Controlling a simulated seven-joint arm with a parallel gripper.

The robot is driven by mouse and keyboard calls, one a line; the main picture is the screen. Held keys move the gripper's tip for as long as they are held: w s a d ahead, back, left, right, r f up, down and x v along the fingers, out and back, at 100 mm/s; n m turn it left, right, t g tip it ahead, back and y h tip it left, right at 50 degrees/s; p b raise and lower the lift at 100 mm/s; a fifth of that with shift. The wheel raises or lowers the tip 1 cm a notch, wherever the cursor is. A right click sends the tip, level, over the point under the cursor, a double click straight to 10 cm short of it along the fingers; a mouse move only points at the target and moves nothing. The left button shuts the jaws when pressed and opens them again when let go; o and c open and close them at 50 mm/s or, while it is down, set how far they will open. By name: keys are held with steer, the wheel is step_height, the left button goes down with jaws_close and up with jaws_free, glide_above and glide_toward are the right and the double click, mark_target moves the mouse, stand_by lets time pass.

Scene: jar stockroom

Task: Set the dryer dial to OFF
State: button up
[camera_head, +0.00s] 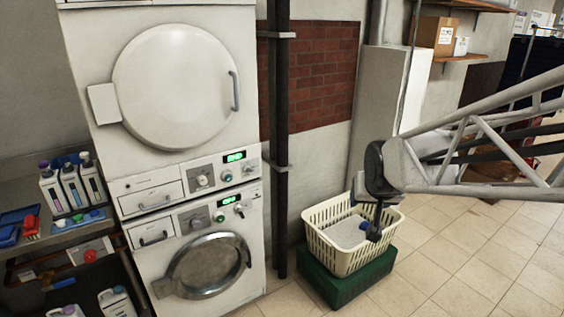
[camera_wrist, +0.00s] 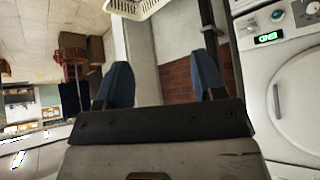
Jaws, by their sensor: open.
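Two white machines are stacked at the left in the camera_head view. The upper one (camera_head: 85,60) has a round white door (camera_head: 172,85), and its panel carries a green-lit display (camera_head: 236,157) and a dial (camera_head: 202,180). The lower one has a round glass door (camera_head: 207,266), another lit display (camera_head: 229,201) and a dial (camera_head: 196,221). No label tells me which is the dryer, and dial settings are too small to read. My gripper (camera_head: 366,212) is open and empty, in front of the laundry basket, right of the machines. In the wrist view, its blue fingers (camera_wrist: 162,64) are apart; a panel display (camera_wrist: 268,38) shows at right.
A cream basket (camera_head: 318,246) stands on a green block (camera_head: 345,287), right of a dark vertical pipe (camera_head: 281,120). Bottles (camera_head: 72,187) stand on a shelf unit at far left. The tiled floor (camera_head: 460,270) at right is clear.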

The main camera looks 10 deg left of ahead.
steer(key=w+a+f+n+t+y, duration=0.1)
steer(key=w+a+f+t+y, duration=0.1)
steer(key=w+a, duration=0.95)
steer(key=n+t+y, duration=0.3)
steer(key=t+y, duration=0.1)
steer(key=y, duration=0.5)
glide_toward(204, 182)
steer(key=x, duration=0.2)
steer(key=shift+s+r, duration=0.1)
steer(key=shift+a, duration=0.1)
steer(key=shift+x, duration=3.9)
